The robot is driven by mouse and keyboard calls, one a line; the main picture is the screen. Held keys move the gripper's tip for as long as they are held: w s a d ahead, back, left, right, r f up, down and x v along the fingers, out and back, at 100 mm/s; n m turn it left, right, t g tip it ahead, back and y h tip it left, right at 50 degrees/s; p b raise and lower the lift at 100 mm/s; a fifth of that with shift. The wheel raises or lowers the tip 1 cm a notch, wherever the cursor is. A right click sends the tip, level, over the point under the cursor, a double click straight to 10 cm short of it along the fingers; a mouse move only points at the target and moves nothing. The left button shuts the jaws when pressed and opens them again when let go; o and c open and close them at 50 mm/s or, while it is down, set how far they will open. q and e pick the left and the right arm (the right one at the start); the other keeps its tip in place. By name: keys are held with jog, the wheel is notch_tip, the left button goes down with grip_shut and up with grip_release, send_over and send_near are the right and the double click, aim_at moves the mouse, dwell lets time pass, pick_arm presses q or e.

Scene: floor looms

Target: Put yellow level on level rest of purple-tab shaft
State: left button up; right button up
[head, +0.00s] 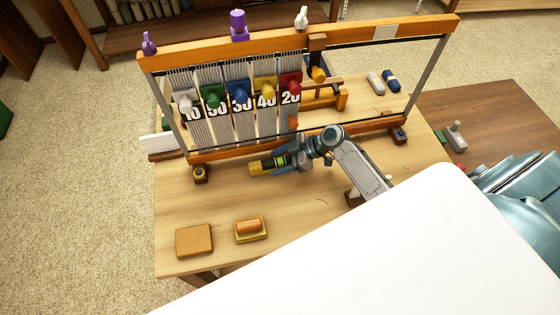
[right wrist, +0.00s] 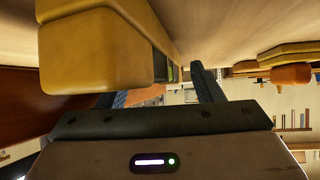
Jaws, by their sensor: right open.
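The yellow level (head: 257,167), with a green vial, is just in front of the loom's lower beam. In the right wrist view its yellow end (right wrist: 95,55) looms large at the upper left. My right gripper (head: 281,161) is at the level's right part with its blue fingers apart; in the right wrist view (right wrist: 160,92) they also stand apart. I cannot tell whether they touch the level. Purple pieces stand on the loom's top beam, one at the middle (head: 238,26) and one at the left end (head: 149,43). I cannot make out a level rest. My left gripper is not seen.
The wooden loom (head: 270,45) carries white, green, blue, yellow and red pieces above number labels. A brown block (head: 194,241) and a yellow tray (head: 262,236) with an orange roll lie at the table's front left. Bare tabletop (head: 185,208) lies between them and the loom.

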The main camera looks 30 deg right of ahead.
grip_shut()
jog(key=shift+d+r, duration=0.1)
dwell(0.3)
jog(key=shift+r+b, duration=0.4)
jog(key=shift+b, duration=0.3)
jog(key=s, duration=0.2)
jog(key=s+a+b, duration=0.1)
jog(key=s, duration=0.2)
jog(key=s+a+b, duration=0.1)
jog(key=s, duration=0.2)
notch_tip(320, 180, up, 14)
jog(key=b, duration=0.2)
